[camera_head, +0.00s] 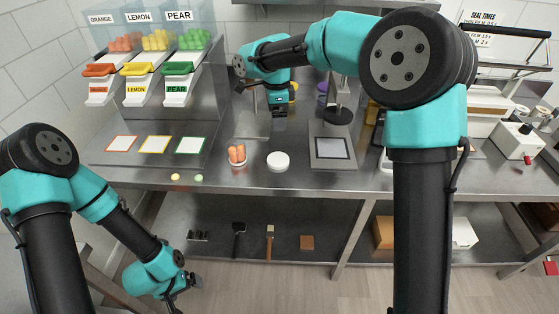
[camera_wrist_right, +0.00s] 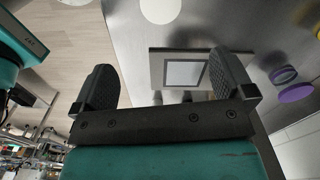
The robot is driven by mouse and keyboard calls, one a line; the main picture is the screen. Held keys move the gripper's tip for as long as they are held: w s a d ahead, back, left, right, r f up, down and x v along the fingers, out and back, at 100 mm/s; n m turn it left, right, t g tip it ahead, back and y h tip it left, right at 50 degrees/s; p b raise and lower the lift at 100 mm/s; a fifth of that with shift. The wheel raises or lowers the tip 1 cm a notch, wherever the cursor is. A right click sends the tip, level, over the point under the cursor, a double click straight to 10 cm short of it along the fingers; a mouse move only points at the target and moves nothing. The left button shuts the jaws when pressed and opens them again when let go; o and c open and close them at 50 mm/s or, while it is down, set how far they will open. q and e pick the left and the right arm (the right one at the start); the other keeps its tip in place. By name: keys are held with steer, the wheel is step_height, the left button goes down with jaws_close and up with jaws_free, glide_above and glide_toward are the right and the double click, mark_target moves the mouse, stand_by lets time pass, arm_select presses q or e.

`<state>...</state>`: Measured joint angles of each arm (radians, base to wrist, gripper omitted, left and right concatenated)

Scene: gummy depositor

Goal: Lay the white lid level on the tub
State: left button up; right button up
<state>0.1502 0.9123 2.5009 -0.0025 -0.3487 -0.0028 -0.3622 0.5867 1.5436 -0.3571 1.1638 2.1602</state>
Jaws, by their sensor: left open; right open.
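The white lid (camera_head: 278,161) lies flat on the steel counter in the head view, and shows as a white disc at the top of the right wrist view (camera_wrist_right: 160,10). The small tub (camera_head: 238,164) stands just left of the lid, apart from it, with orange gummies showing in it. My right gripper (camera_head: 280,112) is above the counter, behind the lid, open and empty; its two spread fingers show in the wrist view (camera_wrist_right: 165,85). My left gripper (camera_head: 172,303) hangs low in front of the counter, open, touching neither lid nor tub.
A framed square plate (camera_head: 332,148) is right of the lid. Coloured square cards (camera_head: 155,144) lie at left under the gummy dispensers (camera_head: 138,85). Two small pale discs (camera_head: 187,178) are near the front edge. Purple discs (camera_wrist_right: 297,92) lie beyond the plate.

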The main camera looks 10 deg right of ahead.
steer(key=shift+f, duration=0.1)
glide_above(277, 159)
step_height(277, 159, down, 12)
steer(key=shift+s+f, duration=0.1)
stand_by(0.4)
steer(key=shift+f, duration=2.6)
steer(key=c, duration=0.8)
